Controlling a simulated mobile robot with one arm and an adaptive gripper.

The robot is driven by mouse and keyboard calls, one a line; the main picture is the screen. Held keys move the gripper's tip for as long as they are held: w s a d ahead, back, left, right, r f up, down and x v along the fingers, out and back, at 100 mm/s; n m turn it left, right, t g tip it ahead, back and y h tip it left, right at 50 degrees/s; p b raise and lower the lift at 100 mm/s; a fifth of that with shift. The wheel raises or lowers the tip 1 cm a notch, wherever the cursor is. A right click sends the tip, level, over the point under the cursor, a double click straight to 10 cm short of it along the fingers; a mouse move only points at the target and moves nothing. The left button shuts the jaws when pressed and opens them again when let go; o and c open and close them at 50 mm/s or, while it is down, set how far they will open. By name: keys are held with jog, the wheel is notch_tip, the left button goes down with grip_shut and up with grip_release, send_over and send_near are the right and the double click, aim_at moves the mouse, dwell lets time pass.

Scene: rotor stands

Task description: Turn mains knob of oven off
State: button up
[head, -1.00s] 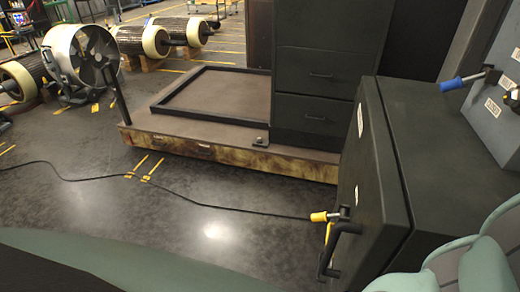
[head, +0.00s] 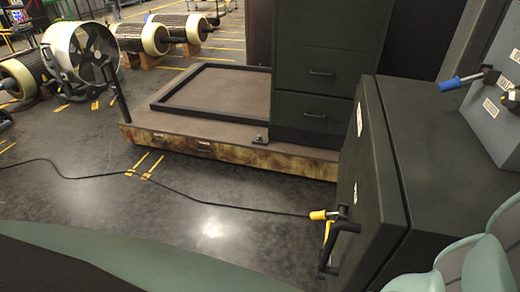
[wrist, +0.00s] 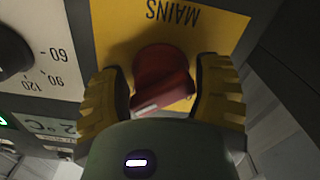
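In the wrist view, the red mains knob (wrist: 163,78) sits on a yellow plate (wrist: 222,28) whose word MAINS appears upside down. The knob's pale-marked end points down and slightly left in the picture. My gripper (wrist: 162,95) has its yellow fingers on either side of the knob. It is open, with a strip of yellow plate visible between the left finger and the knob. The right finger is close to the knob; I cannot tell whether it touches. My gripper's body hides the area below the knob. The head view shows neither knob nor gripper.
In the wrist view, a black dial (wrist: 12,55) with numbers is at the left. In the head view, a dark cabinet (head: 372,170) with a black handle stands at the right, near a grey box (head: 500,110). A cable (head: 200,201) crosses the open floor.

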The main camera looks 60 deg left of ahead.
jog(key=c, duration=0.7)
jog(key=shift+o, duration=0.2)
jog(key=shift+w+n+b, duration=0.1)
jog(key=shift+n+b, duration=0.2)
jog(key=shift+n, duration=0.1)
jog(key=n+b, duration=0.2)
jog(key=shift+a+f+n, duration=0.15)
jog(key=shift+n, duration=0.25)
jog(key=n+b, duration=0.2)
jog(key=n, duration=0.2)
jog(key=shift+n, duration=0.3)
jog(key=n+b, duration=0.1)
jog(key=n, duration=0.8)
jog(key=shift+r+n, duration=0.25)
jog(key=shift+n, duration=0.05)
jog(key=o, duration=1.1)
